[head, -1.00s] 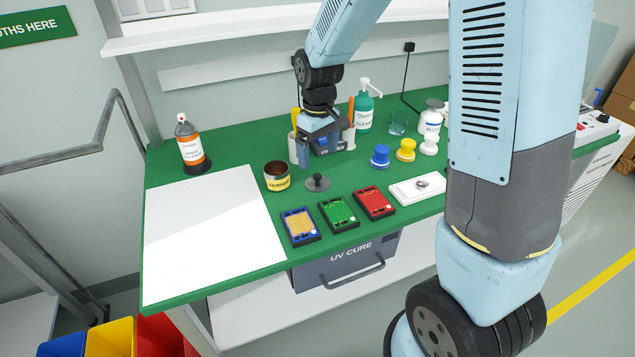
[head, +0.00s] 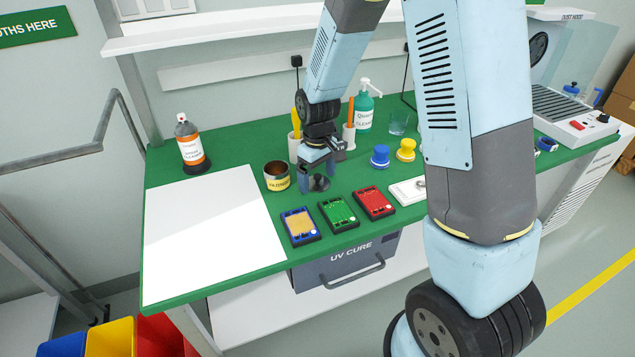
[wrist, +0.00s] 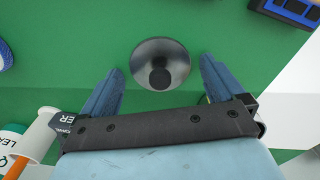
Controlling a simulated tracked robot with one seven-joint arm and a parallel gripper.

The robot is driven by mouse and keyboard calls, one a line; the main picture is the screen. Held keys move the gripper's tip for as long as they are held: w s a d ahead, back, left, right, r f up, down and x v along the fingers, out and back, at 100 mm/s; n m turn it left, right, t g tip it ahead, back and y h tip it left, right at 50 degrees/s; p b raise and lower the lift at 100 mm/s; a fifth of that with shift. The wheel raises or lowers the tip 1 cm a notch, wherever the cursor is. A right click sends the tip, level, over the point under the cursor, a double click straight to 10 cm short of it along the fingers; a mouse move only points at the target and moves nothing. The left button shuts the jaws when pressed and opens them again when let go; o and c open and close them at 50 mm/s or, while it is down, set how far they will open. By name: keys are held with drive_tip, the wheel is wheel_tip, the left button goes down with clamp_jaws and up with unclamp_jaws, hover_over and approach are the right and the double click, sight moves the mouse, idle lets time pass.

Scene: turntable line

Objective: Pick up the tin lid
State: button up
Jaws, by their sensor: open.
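The tin lid (head: 318,183) is a dark grey disc with a knob on top, lying on the green bench top. It also shows in the wrist view (wrist: 160,64), just beyond and between my fingertips. My gripper (head: 319,180) is over the lid in the head view, pointing down, its fingers spread to either side of it. In the wrist view my gripper (wrist: 162,78) is open and empty, with green bench visible between each finger and the lid. Part of the lid is hidden by the gripper in the head view.
An open tin (head: 277,176) stands just left of the lid. Blue, green and red trays (head: 338,213) lie in front. A blue knobbed piece (head: 380,157) and a yellow one (head: 405,150) stand to the right. Holders with tools stand behind the gripper. A white sheet covers the bench's left.

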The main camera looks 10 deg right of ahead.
drive_tip(key=c, duration=1)
drive_tip(key=shift+r, duration=0.1)
drive_tip(key=shift+r, duration=0.25)
wheel_tip(320, 180, up, 2)
drive_tip(key=shift+r, duration=0.1)
drive_tip(key=s+d+r, duration=0.3)
drive_tip(key=s+r, duration=0.7)
drive_tip(key=s, duration=0.3)
drive_tip(key=shift+s+d, duration=0.25)
drive_tip(key=shift+s, duration=0.05)
